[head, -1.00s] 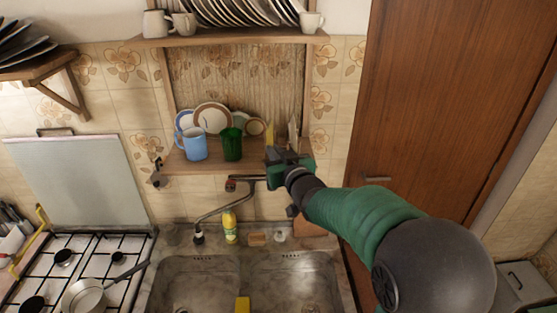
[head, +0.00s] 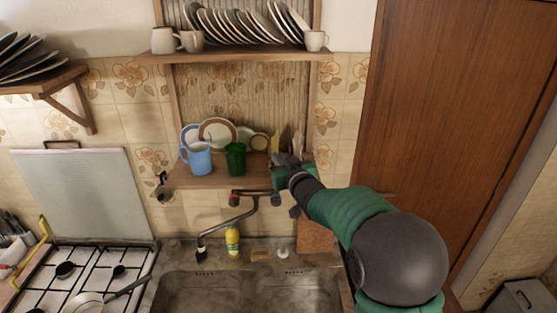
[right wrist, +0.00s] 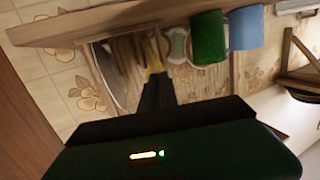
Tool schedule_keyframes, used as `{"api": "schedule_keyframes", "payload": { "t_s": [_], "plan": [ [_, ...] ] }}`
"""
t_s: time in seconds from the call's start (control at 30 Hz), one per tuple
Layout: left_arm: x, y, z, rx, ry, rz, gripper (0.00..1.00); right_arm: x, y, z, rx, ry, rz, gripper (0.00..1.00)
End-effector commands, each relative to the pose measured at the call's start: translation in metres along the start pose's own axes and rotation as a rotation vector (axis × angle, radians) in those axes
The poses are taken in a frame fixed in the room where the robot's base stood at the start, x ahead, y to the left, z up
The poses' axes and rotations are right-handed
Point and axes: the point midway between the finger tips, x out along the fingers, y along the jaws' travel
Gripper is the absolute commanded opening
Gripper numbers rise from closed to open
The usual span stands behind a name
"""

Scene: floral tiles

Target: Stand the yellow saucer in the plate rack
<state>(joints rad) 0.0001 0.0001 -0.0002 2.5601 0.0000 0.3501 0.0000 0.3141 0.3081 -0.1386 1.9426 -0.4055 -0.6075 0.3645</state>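The yellow saucer (head: 274,140) shows as a narrow, upright yellow edge above the right end of the lower wooden shelf (head: 218,180). My right gripper (head: 285,164) is at that end of the shelf, just below the saucer. In the right wrist view the dark fingers (right wrist: 157,88) are close together with the yellow saucer (right wrist: 153,60) edge-on at their tips, so they look shut on it. The saucer's face is hidden. Plates stand on edge in a row on the upper rack shelf (head: 232,56), and several lean at the back of the lower shelf. My left gripper is not in view.
A green cup (head: 235,158) and a blue mug (head: 197,158) stand on the lower shelf, left of my gripper. White cups flank the upper plates. The tap (head: 228,219), a yellow bottle (head: 232,241) and the sink lie below. A wooden door (head: 440,120) is right.

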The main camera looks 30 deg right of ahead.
Motion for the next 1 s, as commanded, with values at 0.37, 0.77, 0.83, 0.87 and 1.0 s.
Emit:
{"api": "schedule_keyframes", "payload": {
  "t_s": [0.37,0.77,0.83,0.87,1.0],
  "plan": [
    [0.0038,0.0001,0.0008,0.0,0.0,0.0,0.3,0.0006,-0.0003,0.0032,0.0,0.001,0.0,0.0],
    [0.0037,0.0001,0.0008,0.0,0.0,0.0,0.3,0.0006,-0.0004,0.0035,0.0,0.0,0.0,0.3],
    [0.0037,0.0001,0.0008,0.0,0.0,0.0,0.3,0.0008,-0.0003,0.0037,0.0,0.0,0.0,0.3],
    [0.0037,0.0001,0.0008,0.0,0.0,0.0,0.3,0.0009,-0.0003,0.0038,0.0,0.0,0.0,0.3],
    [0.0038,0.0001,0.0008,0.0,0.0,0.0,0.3,0.0009,-0.0003,0.0045,0.0,-0.001,0.0,0.3]
  ]
}}
